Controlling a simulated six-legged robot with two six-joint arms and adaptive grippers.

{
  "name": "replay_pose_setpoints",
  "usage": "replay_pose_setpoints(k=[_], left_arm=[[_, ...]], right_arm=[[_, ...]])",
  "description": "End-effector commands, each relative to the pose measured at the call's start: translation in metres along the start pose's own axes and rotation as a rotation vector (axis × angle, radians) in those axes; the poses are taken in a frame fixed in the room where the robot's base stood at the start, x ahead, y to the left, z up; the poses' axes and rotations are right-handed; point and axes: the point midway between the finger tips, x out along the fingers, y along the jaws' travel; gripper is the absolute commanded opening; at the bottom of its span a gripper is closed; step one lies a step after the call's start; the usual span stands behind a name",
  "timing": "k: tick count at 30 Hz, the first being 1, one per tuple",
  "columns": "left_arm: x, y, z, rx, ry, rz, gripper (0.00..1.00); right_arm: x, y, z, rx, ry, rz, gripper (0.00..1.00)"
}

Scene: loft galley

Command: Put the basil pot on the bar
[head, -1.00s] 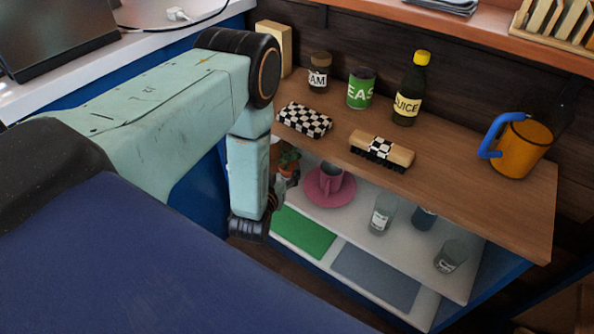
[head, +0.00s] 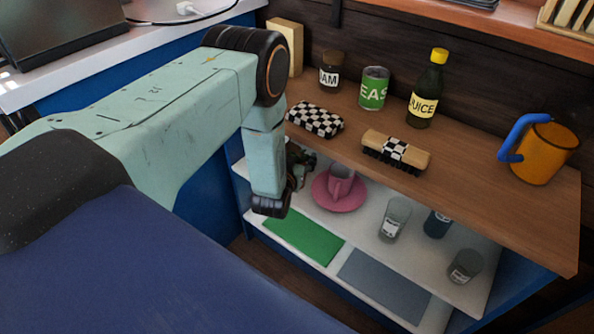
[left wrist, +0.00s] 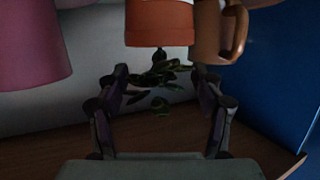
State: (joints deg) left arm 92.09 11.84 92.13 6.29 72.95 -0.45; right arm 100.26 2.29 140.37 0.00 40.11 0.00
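The basil pot (left wrist: 160,22) shows in the left wrist view as an orange-terracotta pot with dark green leaves, upside down in the picture. My left gripper (left wrist: 160,88) is open, its fingers on either side of the leaves; the pot body lies just beyond the fingertips. In the head view my left gripper (head: 299,165) reaches in over the white shelf under the wooden top, and the pot is hidden behind it and my arm. I cannot tell for sure which surface is the bar; a raised wooden ledge (head: 490,30) runs along the top right. My right gripper is not in view.
A brown mug (left wrist: 218,35) is beside the pot. The wooden top (head: 470,190) above holds a brush, checkered box, jam, can, juice bottle and orange jug.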

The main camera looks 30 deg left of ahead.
Motion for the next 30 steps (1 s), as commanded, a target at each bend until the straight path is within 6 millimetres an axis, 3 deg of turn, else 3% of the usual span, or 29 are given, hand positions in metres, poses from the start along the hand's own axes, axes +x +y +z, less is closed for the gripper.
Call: replay_pose_setpoints(k=[22,30], left_arm=[[0.0000,-0.0003,-0.0003,-0.001,0.001,0.000,0.01],[0.0003,-0.0002,-0.0012,-0.001,0.004,0.000,0.00]], right_arm=[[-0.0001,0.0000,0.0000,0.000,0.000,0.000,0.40],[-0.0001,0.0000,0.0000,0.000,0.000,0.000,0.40]])
